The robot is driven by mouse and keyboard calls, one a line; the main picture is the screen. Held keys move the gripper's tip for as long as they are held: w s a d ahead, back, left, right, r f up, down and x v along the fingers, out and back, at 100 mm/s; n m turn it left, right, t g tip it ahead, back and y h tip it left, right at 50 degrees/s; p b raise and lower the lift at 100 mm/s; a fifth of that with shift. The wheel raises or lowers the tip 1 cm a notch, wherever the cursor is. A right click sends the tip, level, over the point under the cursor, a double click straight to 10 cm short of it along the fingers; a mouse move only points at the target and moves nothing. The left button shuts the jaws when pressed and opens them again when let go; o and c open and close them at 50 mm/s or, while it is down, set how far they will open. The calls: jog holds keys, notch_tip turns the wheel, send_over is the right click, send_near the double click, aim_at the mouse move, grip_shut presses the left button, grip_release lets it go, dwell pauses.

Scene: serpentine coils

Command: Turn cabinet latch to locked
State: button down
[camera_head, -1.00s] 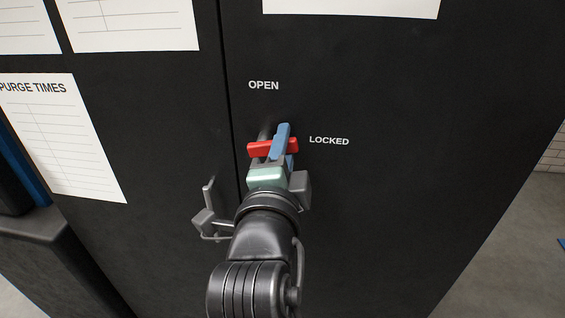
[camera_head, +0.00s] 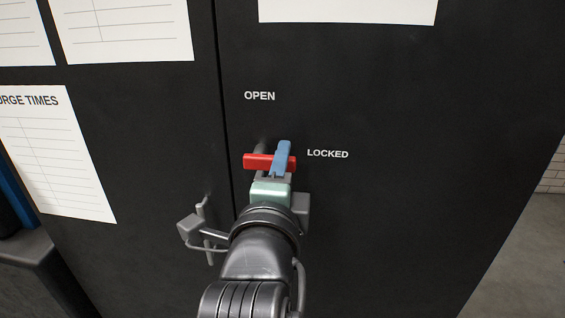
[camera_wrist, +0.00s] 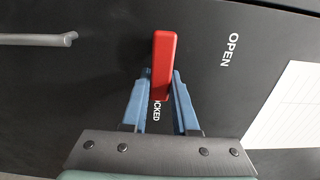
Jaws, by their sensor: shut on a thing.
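The red latch handle (camera_head: 257,161) is on the black cabinet door (camera_head: 420,200). It lies about level in the head view, below the word OPEN (camera_head: 259,96) and left of the word LOCKED (camera_head: 328,154). My gripper (camera_head: 284,158) has its blue fingers at the latch. In the wrist view the red latch (camera_wrist: 164,62) stands between the two blue fingers of my gripper (camera_wrist: 160,98), which are shut on its near end. The far end sticks out past the fingertips. The latch's pivot is hidden. LOCKED is partly covered in the wrist view.
A grey door handle (camera_wrist: 38,40) stands out from the cabinet in the wrist view. A seam runs down the cabinet left of the latch. Paper sheets (camera_head: 55,150) hang flat on the doors. The door right of LOCKED is clear.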

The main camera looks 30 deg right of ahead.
jog(key=c, duration=0.7)
grip_release()
jog(key=shift+p+v, duration=4.25)
jog(key=shift+v, duration=2.2)
